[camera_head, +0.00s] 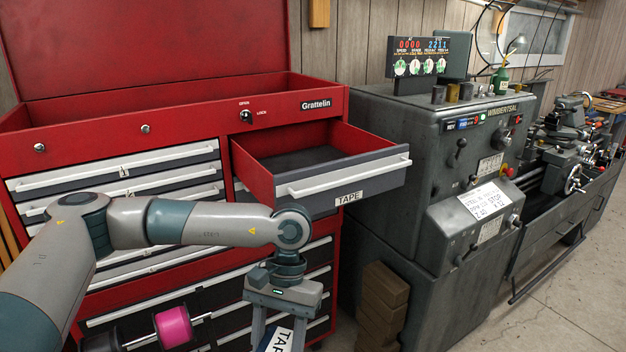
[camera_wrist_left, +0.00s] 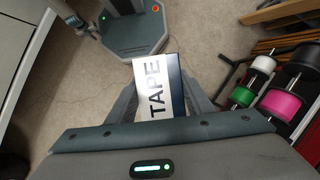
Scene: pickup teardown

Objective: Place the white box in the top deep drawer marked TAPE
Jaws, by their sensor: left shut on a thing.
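The white box (camera_head: 277,341) with "TAPE" in dark letters is in my left gripper (camera_head: 278,328), at the bottom edge of the head view and partly cut off. In the left wrist view the box (camera_wrist_left: 154,88) sits between the two fingers of the left gripper (camera_wrist_left: 162,95), and its right side is dark. The gripper points down and is shut on the box, in front of the red cabinet and lower than the TAPE drawer. The top deep drawer (camera_head: 350,180) marked TAPE is pulled open, and its visible dark floor is empty. My right gripper is not in view.
The red tool cabinet (camera_head: 190,122) has several closed drawers. A grey lathe (camera_head: 430,130) stands close to the open drawer's right. Brown blocks (camera_head: 384,300) are stacked on the floor below. Coloured spools (camera_wrist_left: 283,105) hang on a rack at the right of the wrist view.

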